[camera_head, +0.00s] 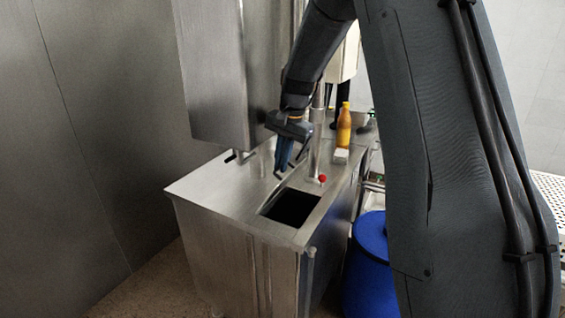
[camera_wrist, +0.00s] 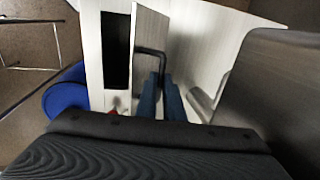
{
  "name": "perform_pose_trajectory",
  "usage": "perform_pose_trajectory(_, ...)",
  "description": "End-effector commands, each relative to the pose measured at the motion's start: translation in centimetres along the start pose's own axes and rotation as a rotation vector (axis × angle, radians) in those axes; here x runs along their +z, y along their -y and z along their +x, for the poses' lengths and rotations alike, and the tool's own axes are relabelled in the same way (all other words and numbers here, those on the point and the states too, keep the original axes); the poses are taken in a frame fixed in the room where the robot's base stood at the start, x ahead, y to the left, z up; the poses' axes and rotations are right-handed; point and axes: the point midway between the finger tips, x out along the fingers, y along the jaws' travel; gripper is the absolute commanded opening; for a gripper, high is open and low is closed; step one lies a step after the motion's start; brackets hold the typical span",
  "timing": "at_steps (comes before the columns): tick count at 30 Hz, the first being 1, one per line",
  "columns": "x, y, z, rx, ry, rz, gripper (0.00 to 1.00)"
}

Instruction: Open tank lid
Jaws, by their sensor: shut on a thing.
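The steel tank (camera_head: 220,190) has a dark rectangular opening (camera_head: 291,207) in its top. The opening also shows in the wrist view (camera_wrist: 116,50). The lid (camera_wrist: 152,28) is a pale panel tilted up along the right side of the opening in the wrist view. Its black bar handle (camera_wrist: 149,51) is on the face turned away from the opening. My gripper (camera_head: 282,168) has its blue fingers pointing down over the tank top. In the wrist view my gripper (camera_wrist: 160,84) is shut on the handle. The lid's outline is hard to make out in the head view.
A red knob (camera_head: 323,178) on a post is beside the opening. An orange bottle (camera_head: 344,125) and a white block (camera_head: 341,156) stand behind it. A blue barrel (camera_head: 371,240) is right of the tank. A steel cabinet (camera_head: 210,70) rises at the back left.

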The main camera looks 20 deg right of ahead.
Motion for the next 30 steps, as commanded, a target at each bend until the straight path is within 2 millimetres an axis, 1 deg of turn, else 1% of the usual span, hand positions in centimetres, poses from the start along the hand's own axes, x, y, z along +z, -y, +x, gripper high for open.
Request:
perform_pose_trajectory(1, 0.5, -0.2, 0.7, 0.008, 0.012, -0.002, 0.0)
perform_pose_trajectory(3, 0.5, -0.3, 0.7, 0.009, 0.012, -0.002, 0.0)
perform_pose_trajectory(4, 0.5, -0.3, 0.7, 0.009, 0.013, -0.002, 0.11)
perform_pose_trajectory(6, 0.4, -0.2, 0.6, 0.008, 0.011, -0.002, 0.23)
perform_pose_trajectory(7, 0.4, -0.2, 0.6, 0.007, 0.01, -0.001, 0.26)
perform_pose_trajectory(17, 0.0, -0.2, 0.0, 0.003, 0.003, 0.001, 0.26)
perform_pose_trajectory(20, 0.0, -0.1, -1.0, 0.001, 0.001, 0.001, 0.26)
perform_pose_trajectory(27, 0.0, -0.1, -4.8, 0.002, 0.001, 0.0, 0.26)
perform_pose_trajectory(30, 0.1, -0.1, -6.1, 0.003, 0.003, -0.001, 0.26)
